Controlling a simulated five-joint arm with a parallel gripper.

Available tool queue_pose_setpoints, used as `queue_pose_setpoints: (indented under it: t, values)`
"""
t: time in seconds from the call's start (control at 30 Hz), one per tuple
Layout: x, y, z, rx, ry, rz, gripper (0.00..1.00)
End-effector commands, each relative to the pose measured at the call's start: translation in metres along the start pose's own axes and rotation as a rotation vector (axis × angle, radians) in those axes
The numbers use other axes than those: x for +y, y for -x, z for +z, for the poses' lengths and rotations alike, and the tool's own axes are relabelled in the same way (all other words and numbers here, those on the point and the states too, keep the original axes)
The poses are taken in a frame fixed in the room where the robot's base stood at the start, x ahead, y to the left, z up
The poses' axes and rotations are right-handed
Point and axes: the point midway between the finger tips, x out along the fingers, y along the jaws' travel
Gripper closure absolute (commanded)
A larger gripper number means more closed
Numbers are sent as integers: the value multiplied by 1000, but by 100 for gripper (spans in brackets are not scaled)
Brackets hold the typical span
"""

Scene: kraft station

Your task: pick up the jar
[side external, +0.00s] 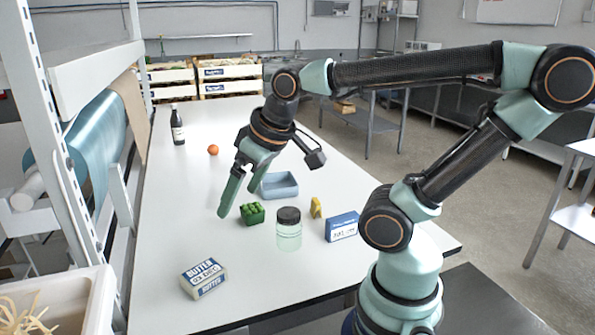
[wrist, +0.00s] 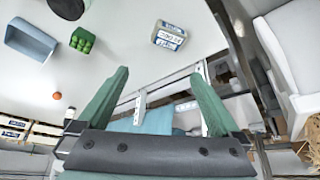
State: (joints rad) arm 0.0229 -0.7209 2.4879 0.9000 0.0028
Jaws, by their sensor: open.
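The jar (side external: 289,232) is clear, pale green glass with a black lid. It stands upright on the white table, in front of the blue tray. In the wrist view its dark lid (wrist: 66,6) is cut by the top edge. My gripper (side external: 228,205) hangs above the table to the left of the jar in the side view, apart from it, fingers slanting down. In the wrist view my gripper (wrist: 157,77) shows two green fingers spread wide, with nothing held between them.
A green carton (side external: 252,213), a yellow item (side external: 316,208) and a blue-white box (side external: 342,227) stand close around the jar. The blue tray (side external: 278,186) is behind. A butter box (side external: 204,278) lies front left. An orange (side external: 213,149) and dark bottle (side external: 177,126) are farther back.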

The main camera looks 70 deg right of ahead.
Motion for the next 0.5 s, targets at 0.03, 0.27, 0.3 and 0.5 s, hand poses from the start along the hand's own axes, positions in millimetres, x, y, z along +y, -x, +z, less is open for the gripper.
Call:
queue_pose_setpoints:
  t: [0.03, 0.27, 0.3, 0.5]
  values:
    - [9, -4, 0, -23, -30, 13, 0]
    - [77, -38, 6, -192, -263, 96, 0]
    - [91, -44, 9, -222, -310, 109, 0]
    - [147, -69, 32, -347, -505, 149, 0]
